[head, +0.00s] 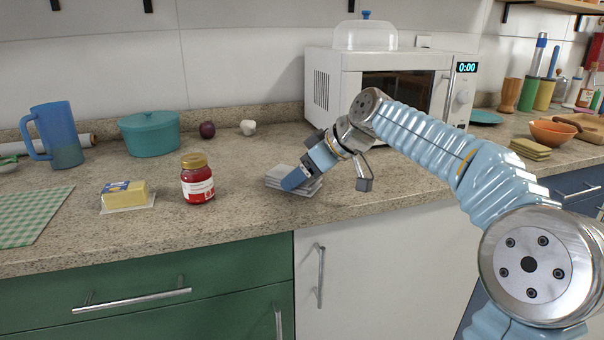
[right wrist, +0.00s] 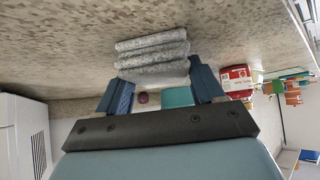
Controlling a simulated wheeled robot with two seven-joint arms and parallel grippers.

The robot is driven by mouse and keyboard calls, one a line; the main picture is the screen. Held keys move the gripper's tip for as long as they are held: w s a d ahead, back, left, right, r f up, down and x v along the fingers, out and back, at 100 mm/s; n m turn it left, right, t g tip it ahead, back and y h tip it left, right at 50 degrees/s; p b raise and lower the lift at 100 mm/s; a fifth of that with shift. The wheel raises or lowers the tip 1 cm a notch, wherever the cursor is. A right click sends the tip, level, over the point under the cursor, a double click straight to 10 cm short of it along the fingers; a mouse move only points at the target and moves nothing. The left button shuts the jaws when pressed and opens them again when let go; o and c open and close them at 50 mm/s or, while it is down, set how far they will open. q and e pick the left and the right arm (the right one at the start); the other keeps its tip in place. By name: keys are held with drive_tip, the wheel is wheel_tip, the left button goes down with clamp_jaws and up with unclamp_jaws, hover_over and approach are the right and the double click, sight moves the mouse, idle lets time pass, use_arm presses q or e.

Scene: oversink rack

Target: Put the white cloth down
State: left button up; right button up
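The white cloth (head: 278,173) is a folded, layered pale grey-white stack. It appears to rest on the speckled counter near its front edge, right of the red jar. It also shows in the right wrist view (right wrist: 153,58), at the tips of the fingers. My right gripper (head: 328,182) is open, its two fingers spread wide. One blue finger hides part of the cloth in the head view; the other stands to the right, apart from it. In the right wrist view the gripper (right wrist: 160,85) has no clear grip on the cloth. My left gripper is not in view.
A red jar (head: 198,183) and butter on a dish (head: 128,196) stand left of the cloth. A teal pot (head: 150,133), an onion (head: 207,129) and garlic (head: 248,127) are behind. A white microwave (head: 335,85) stands behind my arm. Counter between jar and cloth is clear.

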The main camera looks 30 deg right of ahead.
drive_tip(key=o, duration=0.4)
drive_tip(key=shift+o, duration=0.2)
drive_tip(key=shift+r+p, duration=0.2)
drive_tip(key=shift+p, duration=0.1)
drive_tip(key=v, duration=1.2)
drive_tip(key=shift+f, duration=0.2)
